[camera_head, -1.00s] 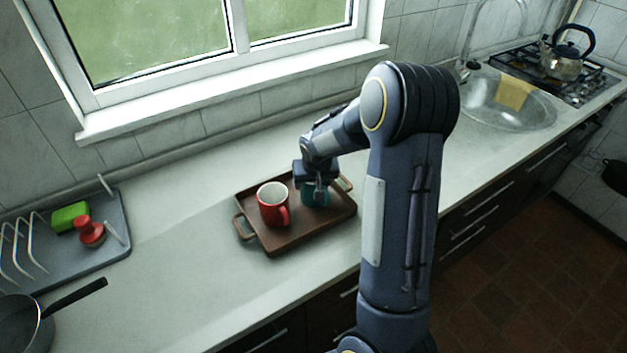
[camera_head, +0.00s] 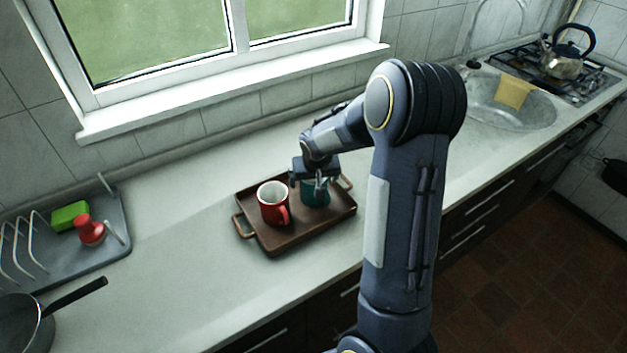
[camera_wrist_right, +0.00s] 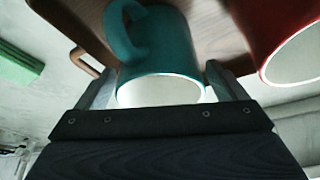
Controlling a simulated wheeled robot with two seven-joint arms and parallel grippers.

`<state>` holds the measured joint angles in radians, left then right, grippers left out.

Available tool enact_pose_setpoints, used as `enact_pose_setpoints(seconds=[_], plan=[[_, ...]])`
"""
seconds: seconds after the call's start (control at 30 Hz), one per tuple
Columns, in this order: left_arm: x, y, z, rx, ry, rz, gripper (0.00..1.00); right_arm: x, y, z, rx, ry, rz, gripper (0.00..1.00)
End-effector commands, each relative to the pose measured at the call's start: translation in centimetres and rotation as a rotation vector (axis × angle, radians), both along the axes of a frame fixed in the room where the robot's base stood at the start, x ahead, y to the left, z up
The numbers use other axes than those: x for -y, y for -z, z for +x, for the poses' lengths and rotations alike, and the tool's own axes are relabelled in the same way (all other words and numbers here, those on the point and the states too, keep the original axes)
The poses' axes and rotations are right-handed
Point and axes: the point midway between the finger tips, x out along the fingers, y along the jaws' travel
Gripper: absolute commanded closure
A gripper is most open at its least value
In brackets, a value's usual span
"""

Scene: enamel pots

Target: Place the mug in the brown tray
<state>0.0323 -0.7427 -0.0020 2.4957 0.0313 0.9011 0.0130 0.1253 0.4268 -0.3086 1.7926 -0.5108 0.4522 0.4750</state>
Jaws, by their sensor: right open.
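A brown tray (camera_head: 285,240) with two handles lies on the counter. A red mug (camera_head: 270,207) stands upright in its left part. A teal mug (camera_head: 315,194) stands in its right part, partly hidden under my right gripper (camera_head: 318,182). In the right wrist view, the teal mug (camera_wrist_right: 160,55) sits between the two spread fingers of my right gripper (camera_wrist_right: 160,92). The red mug (camera_wrist_right: 285,40) shows at the upper right there. My right gripper is open, around the teal mug's rim. My left gripper is not in view.
A grey dish rack (camera_head: 85,255) with a green sponge (camera_head: 70,216) and a red brush (camera_head: 90,230) stands at left. A pan (camera_head: 25,320) is at the lower left. A sink (camera_head: 510,105) and kettle (camera_head: 565,60) are at right.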

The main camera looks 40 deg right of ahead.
Motion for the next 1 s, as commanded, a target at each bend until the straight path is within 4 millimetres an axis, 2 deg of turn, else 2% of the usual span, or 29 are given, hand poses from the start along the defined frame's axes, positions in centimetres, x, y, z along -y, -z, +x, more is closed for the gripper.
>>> enact_pose_setpoints(seconds=[0.4,0.67,0.77,0.9,1.0], plan=[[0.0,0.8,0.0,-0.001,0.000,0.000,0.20,-1.6,-8.0,-2.9,0.006,-0.001,0.001,0.09],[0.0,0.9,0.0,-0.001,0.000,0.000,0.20,-2.5,-10.4,-4.3,0.006,-0.007,0.016,0.09],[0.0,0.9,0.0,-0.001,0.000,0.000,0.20,-4.3,-11.5,-6.7,0.025,-0.039,0.072,0.09],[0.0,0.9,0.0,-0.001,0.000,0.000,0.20,-9.4,-13.2,-12.7,0.073,-0.141,0.197,0.09],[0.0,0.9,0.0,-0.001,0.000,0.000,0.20,-13.4,-13.6,-17.3,0.110,-0.236,0.268,0.09]])
